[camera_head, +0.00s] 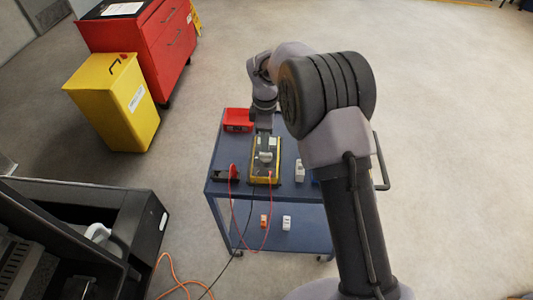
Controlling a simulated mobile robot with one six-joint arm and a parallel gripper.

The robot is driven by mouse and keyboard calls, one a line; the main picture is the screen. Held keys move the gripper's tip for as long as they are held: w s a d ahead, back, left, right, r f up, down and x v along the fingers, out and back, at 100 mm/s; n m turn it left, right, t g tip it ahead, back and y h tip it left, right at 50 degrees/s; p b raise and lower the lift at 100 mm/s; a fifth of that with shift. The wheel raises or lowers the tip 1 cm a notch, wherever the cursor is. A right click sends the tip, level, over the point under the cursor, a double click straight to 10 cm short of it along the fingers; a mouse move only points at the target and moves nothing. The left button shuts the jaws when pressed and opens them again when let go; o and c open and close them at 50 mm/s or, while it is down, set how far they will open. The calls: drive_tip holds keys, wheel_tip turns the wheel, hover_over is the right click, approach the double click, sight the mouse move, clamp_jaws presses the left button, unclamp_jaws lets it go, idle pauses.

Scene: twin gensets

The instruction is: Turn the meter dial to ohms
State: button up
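The meter (253,172) is a yellow-edged box with a grey face, lying on the top of a blue cart (218,160). My gripper (264,152) is over the meter and points down at its middle, where the dial would be. The fingers are very small and merge with the meter's face, so I cannot tell whether they touch the dial or are open or shut. The dial's setting is too small to read. Red and black leads (249,215) run from the meter's near end over the cart's front edge.
A red bin (237,117) stands at the cart's back left. A dark box with a red part (226,175) sits left of the meter, and a small white item (299,171) right of it. A yellow bin (120,100) and red cabinet (150,45) stand left. Floor right is clear.

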sight(266, 154)
wheel_tip(266, 154, down, 6)
drive_tip(key=shift+f+b, duration=0.25)
drive_tip(key=shift+b, duration=0.6)
clamp_jaws()
